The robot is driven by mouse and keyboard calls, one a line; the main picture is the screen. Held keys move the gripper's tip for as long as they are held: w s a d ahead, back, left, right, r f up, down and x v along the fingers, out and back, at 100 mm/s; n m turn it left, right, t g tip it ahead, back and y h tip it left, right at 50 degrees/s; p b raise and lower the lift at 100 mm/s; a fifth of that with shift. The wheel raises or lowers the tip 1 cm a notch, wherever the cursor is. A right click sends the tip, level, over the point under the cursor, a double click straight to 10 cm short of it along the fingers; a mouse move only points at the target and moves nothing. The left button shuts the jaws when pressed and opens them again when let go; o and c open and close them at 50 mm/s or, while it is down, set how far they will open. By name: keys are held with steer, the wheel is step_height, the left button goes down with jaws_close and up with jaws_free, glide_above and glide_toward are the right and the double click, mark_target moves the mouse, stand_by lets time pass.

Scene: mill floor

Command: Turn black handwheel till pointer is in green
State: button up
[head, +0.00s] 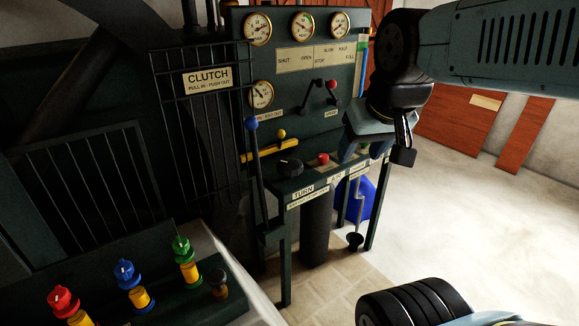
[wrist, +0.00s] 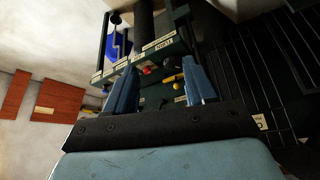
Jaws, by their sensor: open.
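The black handwheel (head: 289,166) appears as a dark round knob on the panel's ledge, above the TURN label (head: 303,193). A small dial with green on its face (head: 303,26) is top centre of the panel; other round dials are at top left (head: 257,28), top right (head: 340,25) and lower left (head: 262,94). Their pointers are too small to read surely. My gripper (head: 364,150) is open and empty, right of the handwheel and apart from it.
A red button (head: 323,159) is beside the handwheel, with a yellow-knobbed lever (head: 281,134) behind and a tall blue-knobbed lever (head: 251,124) to the left. A barred guard (head: 195,140) stands left. Coloured knobs (head: 125,272) are at front left. Floor (head: 470,220) at right is clear.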

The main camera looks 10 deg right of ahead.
mark_target(299, 170)
steer(key=shift+o, duration=1.1)
steer(key=w+d+f+m+t+h, duration=0.1)
steer(key=w+d, duration=0.1)
steer(key=w, duration=0.4)
steer(key=w+d+f+m+h, duration=0.1)
steer(key=w+d+f, duration=0.1)
steer(key=w, duration=0.5)
steer(key=shift+f+m+t, duration=0.15)
steer(key=shift+m+t, duration=0.25)
steer(key=w+d+f+m+t+y, duration=0.3)
steer(key=w+f+m+t, duration=0.1)
steer(key=w+f, duration=1.35)
step_height(299, 170, down, 9)
steer(key=w+a+m+t+y, duration=0.1)
steer(key=w+m+t+y, duration=0.15)
steer(key=m+y, duration=0.35)
steer(key=x, duration=1.4)
steer(key=shift+a+r, duration=0.1)
steer(key=shift+r, duration=0.05)
steer(key=shift+c, duration=0.4)
steer(key=c, duration=0.9)
